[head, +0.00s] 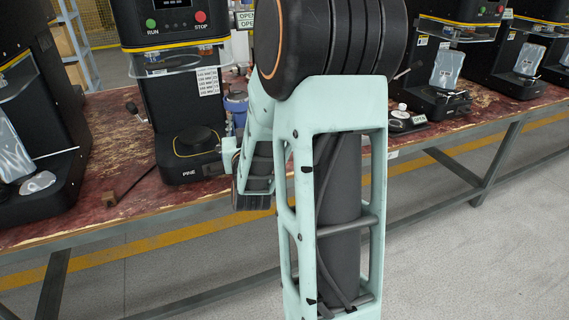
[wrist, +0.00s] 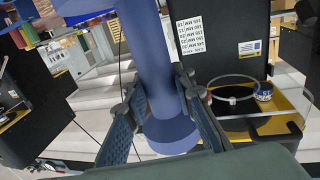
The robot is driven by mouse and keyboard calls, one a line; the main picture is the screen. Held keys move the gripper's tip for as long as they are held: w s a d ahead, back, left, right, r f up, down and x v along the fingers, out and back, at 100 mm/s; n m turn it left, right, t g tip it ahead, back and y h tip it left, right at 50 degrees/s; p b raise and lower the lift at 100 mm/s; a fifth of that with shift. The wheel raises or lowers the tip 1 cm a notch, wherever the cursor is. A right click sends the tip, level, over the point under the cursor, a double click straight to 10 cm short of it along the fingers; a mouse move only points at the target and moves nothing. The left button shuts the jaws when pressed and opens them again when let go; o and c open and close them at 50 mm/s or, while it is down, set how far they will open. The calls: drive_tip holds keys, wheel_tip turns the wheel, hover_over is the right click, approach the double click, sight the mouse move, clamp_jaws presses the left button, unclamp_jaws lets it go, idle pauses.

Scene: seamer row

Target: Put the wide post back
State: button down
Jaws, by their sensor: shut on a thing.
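The wide post is a blue cylinder (wrist: 160,60) with a flared round foot (wrist: 170,135), seen large in the wrist view. The two fingers of my gripper (wrist: 165,112) are closed on it from both sides, just above the foot. My gripper is mostly hidden behind my arm there. In the wrist view a black machine with a white label sheet (wrist: 188,38) stands behind the post.
The worn red bench (head: 120,185) carries a row of black machines. Another machine (head: 30,110) stands at left. Small parts (head: 405,118) lie right of my arm. A metal ring (wrist: 234,88) shows in the wrist view.

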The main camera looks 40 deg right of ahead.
drive_tip(key=w+d+f+m+g+h+b, duration=0.1)
drive_tip(key=w+d+f+h+b, duration=0.15)
drive_tip(key=d, duration=1.05)
drive_tip(key=w+d+f+b, duration=0.1)
drive_tip(key=d+f, duration=0.3)
drive_tip(key=f, duration=0.4)
drive_tip(key=shift+w+f, duration=0.4)
drive_tip(key=shift+w, duration=0.25)
drive_tip(key=shift+y, duration=0.25)
drive_tip(key=shift+f, duration=0.2)
drive_tip(key=c, duration=1.6)
unclamp_jaws()
